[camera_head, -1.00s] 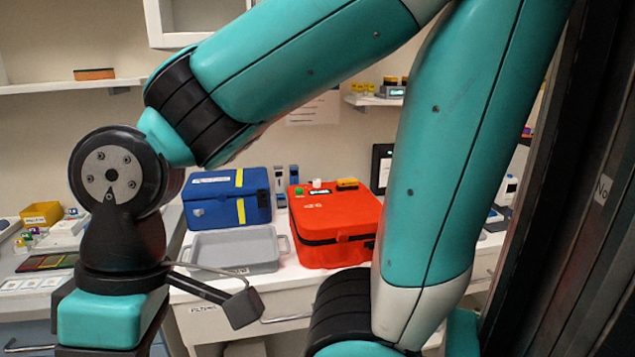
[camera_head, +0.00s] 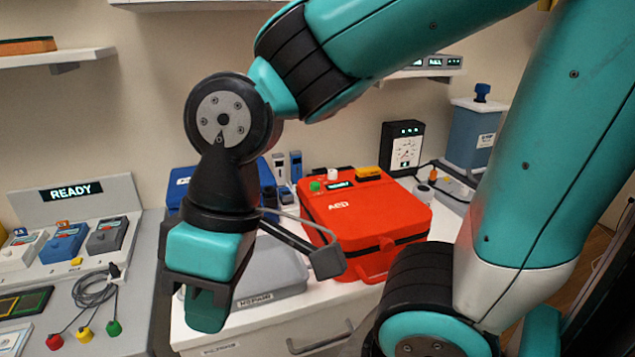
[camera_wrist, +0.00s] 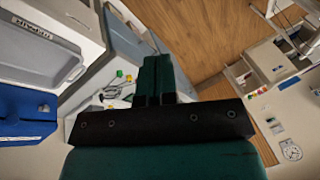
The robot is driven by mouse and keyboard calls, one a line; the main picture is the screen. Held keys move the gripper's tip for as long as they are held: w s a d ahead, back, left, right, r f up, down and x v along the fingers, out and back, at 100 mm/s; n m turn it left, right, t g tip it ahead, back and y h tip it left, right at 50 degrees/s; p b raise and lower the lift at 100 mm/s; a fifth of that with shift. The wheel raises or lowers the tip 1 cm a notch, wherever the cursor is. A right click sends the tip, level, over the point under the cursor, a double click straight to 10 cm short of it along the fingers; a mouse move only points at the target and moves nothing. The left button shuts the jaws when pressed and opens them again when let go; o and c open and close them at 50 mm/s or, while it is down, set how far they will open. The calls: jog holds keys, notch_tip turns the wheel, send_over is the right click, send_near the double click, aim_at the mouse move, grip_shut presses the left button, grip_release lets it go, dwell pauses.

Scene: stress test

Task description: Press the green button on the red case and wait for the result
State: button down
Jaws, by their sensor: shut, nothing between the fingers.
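The red case (camera_head: 372,222), marked AED, stands on the white counter in the head view. The green button (camera_head: 315,186) is on its top at the back left, beside a white knob and a small lit display (camera_head: 340,184). My gripper (camera_head: 208,318) hangs in front of the counter, left of the red case and well apart from it. In the wrist view my gripper's fingers (camera_wrist: 155,80) are together with nothing between them. The red case is not seen in the wrist view.
A grey tray (camera_head: 270,290) lies on the counter left of the red case, partly behind my arm. A blue case (camera_head: 180,180) is behind it. At the left, a panel reads READY (camera_head: 70,191) above several small boxes. A black gauge box (camera_head: 402,148) stands behind the red case.

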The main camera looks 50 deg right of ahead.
jog(key=w+d+r+m+t+y+p, duration=0.1)
jog(key=w+d+r+m+p, duration=0.15)
jog(key=w+d+p, duration=0.35)
jog(key=w+d+r+m+t+p, duration=0.1)
jog(key=w+r+m+t+p, duration=0.2)
jog(key=w, duration=0.6)
jog(key=m+t+h+p, duration=0.5)
jog(key=m+p, duration=0.5)
jog(key=p, duration=0.4)
send_over(317, 183)
notch_tip(317, 183, down, 4)
notch_tip(317, 183, down, 8)
jog(key=b, duration=0.5)
jog(key=shift+r, duration=0.1)
jog(key=shift+f+b, duration=0.4)
jog(key=shift+f, duration=0.1)
